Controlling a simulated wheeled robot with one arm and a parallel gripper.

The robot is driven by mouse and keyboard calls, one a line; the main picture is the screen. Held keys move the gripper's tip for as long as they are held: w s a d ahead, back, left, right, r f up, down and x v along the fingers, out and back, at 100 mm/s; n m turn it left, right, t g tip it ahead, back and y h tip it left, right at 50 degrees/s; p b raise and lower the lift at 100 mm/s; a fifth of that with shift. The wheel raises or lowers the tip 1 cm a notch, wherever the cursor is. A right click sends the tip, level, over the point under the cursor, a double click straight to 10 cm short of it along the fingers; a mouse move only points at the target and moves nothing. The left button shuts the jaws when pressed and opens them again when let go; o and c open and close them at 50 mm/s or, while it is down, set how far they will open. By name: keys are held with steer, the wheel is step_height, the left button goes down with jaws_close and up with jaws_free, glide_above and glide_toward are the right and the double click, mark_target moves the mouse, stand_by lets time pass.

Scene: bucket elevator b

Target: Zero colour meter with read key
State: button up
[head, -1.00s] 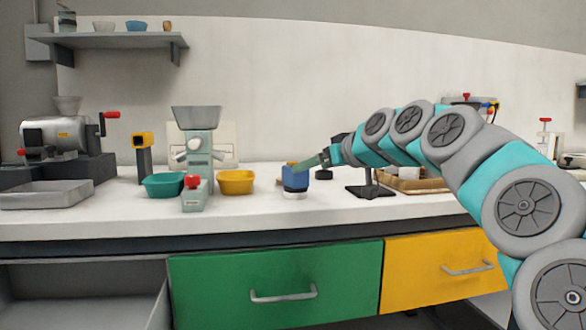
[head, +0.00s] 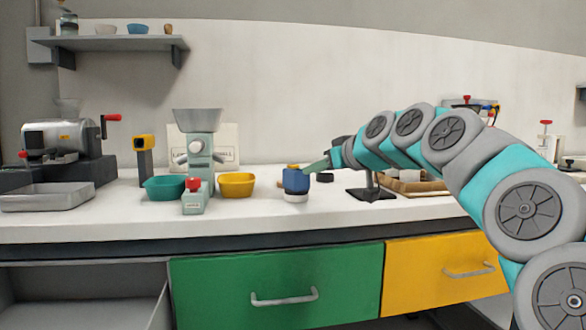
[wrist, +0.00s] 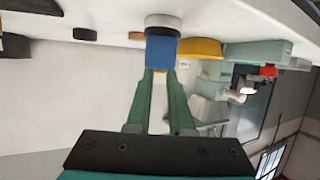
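The blue meter-like device (head: 296,180) stands upright on the counter on a white round base (head: 296,196), with a small yellow part (head: 293,166) on top. The wrist view is inverted; there the blue body (wrist: 162,51) is just beyond the fingertips, and a yellow bit (wrist: 160,71) shows between them. My gripper (head: 306,169) reaches in from the right at the device's upper right side. In the wrist view my gripper's green fingers (wrist: 160,76) are apart with a narrow gap and hold nothing. I cannot tell whether they touch the device. No read key is clearly identifiable.
A yellow bowl (head: 237,184), a pale green mill (head: 197,155) and a teal bowl (head: 165,188) stand to the left. A dark stand (head: 370,188) and a wooden tray (head: 420,188) are to the right. The counter's front strip is clear.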

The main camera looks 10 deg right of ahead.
jaws_close()
stand_by(0.9)
